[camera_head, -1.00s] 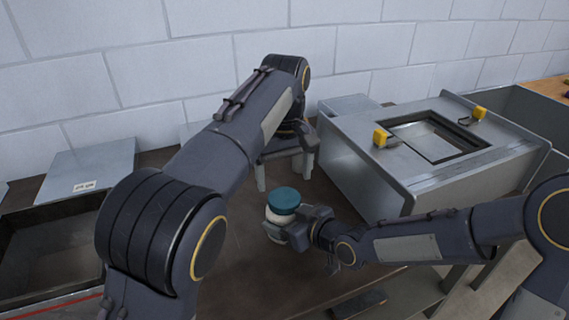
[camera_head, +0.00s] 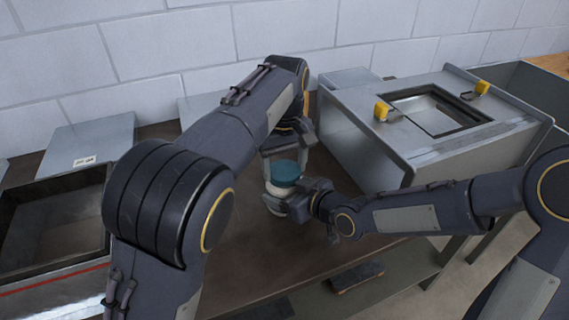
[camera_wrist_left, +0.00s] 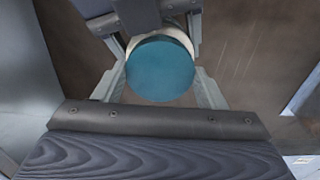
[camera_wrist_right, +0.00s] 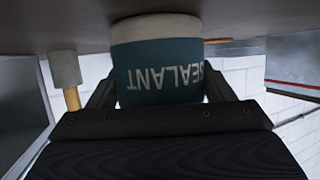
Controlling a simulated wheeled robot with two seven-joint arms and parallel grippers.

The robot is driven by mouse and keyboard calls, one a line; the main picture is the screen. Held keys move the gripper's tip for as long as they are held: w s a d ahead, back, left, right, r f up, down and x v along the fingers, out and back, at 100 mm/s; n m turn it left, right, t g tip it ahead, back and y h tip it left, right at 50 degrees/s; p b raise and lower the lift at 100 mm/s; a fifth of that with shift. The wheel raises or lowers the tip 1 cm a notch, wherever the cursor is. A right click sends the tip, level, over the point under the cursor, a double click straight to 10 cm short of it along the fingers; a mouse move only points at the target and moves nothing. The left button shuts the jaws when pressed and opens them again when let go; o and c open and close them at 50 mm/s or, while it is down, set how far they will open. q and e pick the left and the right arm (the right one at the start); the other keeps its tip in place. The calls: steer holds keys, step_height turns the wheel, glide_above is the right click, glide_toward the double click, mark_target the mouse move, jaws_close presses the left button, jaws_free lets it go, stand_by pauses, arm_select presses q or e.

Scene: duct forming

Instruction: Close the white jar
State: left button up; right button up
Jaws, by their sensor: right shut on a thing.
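The white jar (camera_head: 277,190) stands upright on the dark table with its teal lid (camera_head: 286,171) on top. In the left wrist view the lid (camera_wrist_left: 160,68) covers most of the jar, leaving a white crescent at one side; I cannot tell whether it is fully seated. My right gripper (camera_head: 291,206) is shut on the jar's side. The right wrist view shows the jar (camera_wrist_right: 155,80) upside down, with a teal "SEALANT" label. My left gripper (camera_head: 284,157) is above the lid, open, its fingers on either side with small gaps.
A grey metal duct box (camera_head: 362,140) with yellow clamps (camera_head: 381,111) stands to the right. An open metal tray (camera_head: 55,235) and a labelled metal box (camera_head: 95,148) are at the left. A dark object (camera_head: 355,277) lies on the lower shelf. Bare tabletop shows in front of the jar.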

arm_select(q)
steer(key=shift+c, duration=1.2)
steer(key=m, duration=0.6)
steer(key=shift+m, duration=0.3)
steer(key=o, duration=1.1)
steer(key=shift+r, duration=2.25)
steer(key=shift+c, duration=0.5)
